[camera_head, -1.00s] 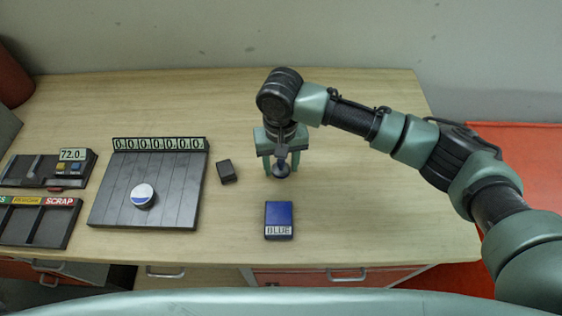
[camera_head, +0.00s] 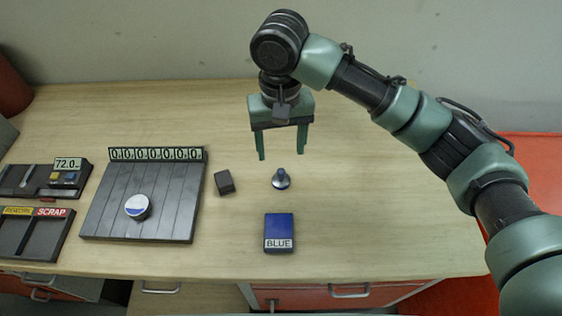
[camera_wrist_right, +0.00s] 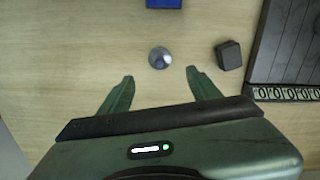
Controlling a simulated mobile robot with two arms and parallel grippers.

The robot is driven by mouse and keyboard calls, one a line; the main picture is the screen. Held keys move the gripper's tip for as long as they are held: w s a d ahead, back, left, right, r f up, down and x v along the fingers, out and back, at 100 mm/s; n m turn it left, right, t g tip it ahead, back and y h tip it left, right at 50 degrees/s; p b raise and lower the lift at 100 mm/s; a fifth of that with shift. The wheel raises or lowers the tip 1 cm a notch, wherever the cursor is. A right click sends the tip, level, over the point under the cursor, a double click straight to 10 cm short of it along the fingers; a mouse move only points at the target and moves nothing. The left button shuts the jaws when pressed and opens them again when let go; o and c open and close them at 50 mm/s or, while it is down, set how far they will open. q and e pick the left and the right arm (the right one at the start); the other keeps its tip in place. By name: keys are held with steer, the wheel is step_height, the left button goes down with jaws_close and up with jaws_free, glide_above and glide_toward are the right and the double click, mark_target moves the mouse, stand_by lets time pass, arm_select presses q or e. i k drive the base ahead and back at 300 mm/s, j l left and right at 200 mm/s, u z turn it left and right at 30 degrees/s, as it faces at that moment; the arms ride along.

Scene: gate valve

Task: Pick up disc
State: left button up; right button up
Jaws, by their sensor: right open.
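A round white disc (camera_head: 137,206) with a blue part on its face lies on the dark slatted board (camera_head: 105,213) at the left; the disc is not seen in the wrist view. My right gripper (camera_head: 283,155) is open and empty above the table, well to the right of the disc. Its fingers (camera_wrist_right: 160,76) also show in the wrist view. A small stamp-like piece (camera_head: 281,179) with a blue knob and round metal base stands on the table below the gripper. It also shows in the wrist view (camera_wrist_right: 159,57), just beyond the fingertips. My left gripper is out of view.
A blue pad labelled BLUE (camera_head: 279,231) lies near the front edge. A small dark block (camera_head: 224,182) sits between board and stamp-like piece. A number strip (camera_head: 156,154) runs along the board's back edge. Trays, one labelled SCRAP (camera_head: 37,228), stand at far left. The table's right side is clear.

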mark_target(138, 206)
steer(key=u, duration=1.3)
steer(key=k+j, duration=0.4)
